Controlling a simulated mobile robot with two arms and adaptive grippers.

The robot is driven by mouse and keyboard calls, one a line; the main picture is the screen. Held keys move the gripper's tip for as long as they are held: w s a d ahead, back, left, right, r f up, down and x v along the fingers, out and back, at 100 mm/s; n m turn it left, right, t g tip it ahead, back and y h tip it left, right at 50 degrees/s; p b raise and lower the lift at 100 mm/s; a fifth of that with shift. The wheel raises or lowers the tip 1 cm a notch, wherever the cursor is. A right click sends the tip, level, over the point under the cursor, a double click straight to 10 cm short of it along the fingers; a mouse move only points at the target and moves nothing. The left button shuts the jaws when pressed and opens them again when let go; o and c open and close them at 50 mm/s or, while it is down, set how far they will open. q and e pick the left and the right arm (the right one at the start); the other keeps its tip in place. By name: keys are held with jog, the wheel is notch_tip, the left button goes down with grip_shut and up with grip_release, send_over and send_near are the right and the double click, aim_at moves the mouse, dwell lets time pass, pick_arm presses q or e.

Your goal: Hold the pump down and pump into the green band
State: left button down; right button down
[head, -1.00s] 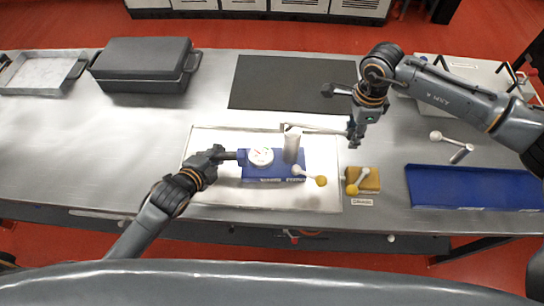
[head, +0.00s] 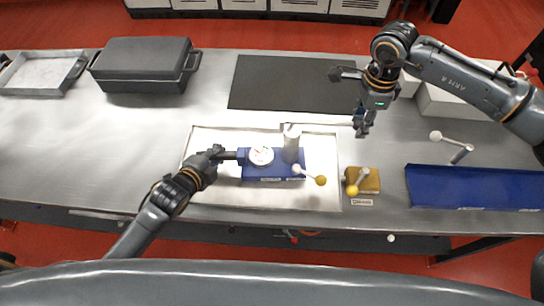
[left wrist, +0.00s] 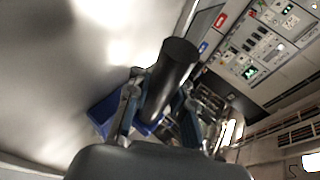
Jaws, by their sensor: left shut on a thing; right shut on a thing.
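The blue pump (head: 262,172) sits on a pale tray (head: 215,190) in the middle of the bench. It has a white round gauge (head: 261,155), an upright grey cylinder (head: 291,148) and a thin lever (head: 325,125) running right from the cylinder's top. The gauge needle and green band are too small to read. My left gripper (head: 228,155) is shut on the dark grip at the pump's left end. That black grip (left wrist: 172,75) shows between the fingers in the left wrist view. My right gripper (head: 361,126) is shut on the lever's far end.
A valve handle with white and yellow knobs (head: 310,175) is at the pump's right front. A yellow-brown block (head: 370,184) stands right of the tray, then a blue tray (head: 475,187). A black mat (head: 285,82) lies behind; a dark lidded case (head: 140,65) stands back left.

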jog(key=shift+w+a+r, duration=0.1)
jog(key=shift+r, duration=1.85)
jog(key=shift+r, duration=0.4)
jog(key=shift+s+f, duration=0.2)
jog(key=shift+f, duration=2.1)
jog(key=shift+f, duration=0.1)
jog(key=shift+a+f, duration=0.15)
jog(key=shift+f, duration=0.85)
jog(key=shift+a+f, duration=0.15)
jog(key=shift+f, duration=0.8)
